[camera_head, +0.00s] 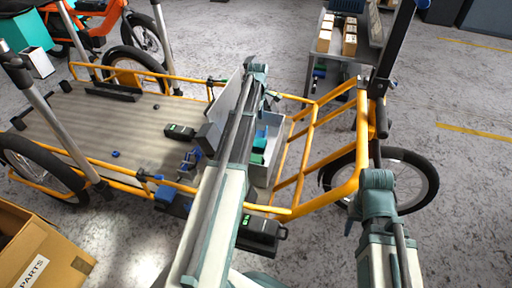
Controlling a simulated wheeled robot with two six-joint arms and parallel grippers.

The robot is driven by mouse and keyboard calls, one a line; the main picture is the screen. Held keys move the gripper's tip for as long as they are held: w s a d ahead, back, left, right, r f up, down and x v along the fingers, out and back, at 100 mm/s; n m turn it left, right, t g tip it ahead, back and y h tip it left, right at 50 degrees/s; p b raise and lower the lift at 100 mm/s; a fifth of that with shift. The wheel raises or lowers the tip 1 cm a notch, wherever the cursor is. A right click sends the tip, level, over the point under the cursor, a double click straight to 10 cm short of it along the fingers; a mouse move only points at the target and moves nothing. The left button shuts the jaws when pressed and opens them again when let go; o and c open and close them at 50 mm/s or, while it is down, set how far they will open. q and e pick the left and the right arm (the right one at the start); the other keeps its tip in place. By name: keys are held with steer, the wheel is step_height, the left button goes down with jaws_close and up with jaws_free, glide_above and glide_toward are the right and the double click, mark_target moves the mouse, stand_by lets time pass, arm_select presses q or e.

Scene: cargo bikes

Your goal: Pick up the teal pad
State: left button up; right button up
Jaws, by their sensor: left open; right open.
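The teal pad (260,143) lies in a white open bin (274,162) at the front end of the cargo bike's bed. My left arm crosses in front of the bin and hides its left part, so only part of the pad shows. My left gripper (207,138) appears as a grey block at the left side of this arm, apart from the pad and over the bed. It is open, though its fingers are hard to make out. My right arm stands at the lower right.
Another black battery (262,232) is nearer. A cardboard box (62,262) stands lower left, a table with boxes (337,45) behind.

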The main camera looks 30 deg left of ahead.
arm_select(q)
steer(key=b, duration=0.6)
glide_above(255, 141)
steer(key=d, duration=0.1)
steer(key=f, duration=0.7)
steer(key=shift+s+d, duration=0.1)
steer(key=shift+s, duration=0.1)
steer(key=shift+r, duration=0.1)
steer(key=f+b, duration=0.2)
steer(key=a+f+b, duration=0.1)
steer(key=f+b, duration=0.2)
steer(key=shift+w+f, duration=0.15)
steer(key=c, duration=1.2)
steer(key=shift+c, duration=0.2)
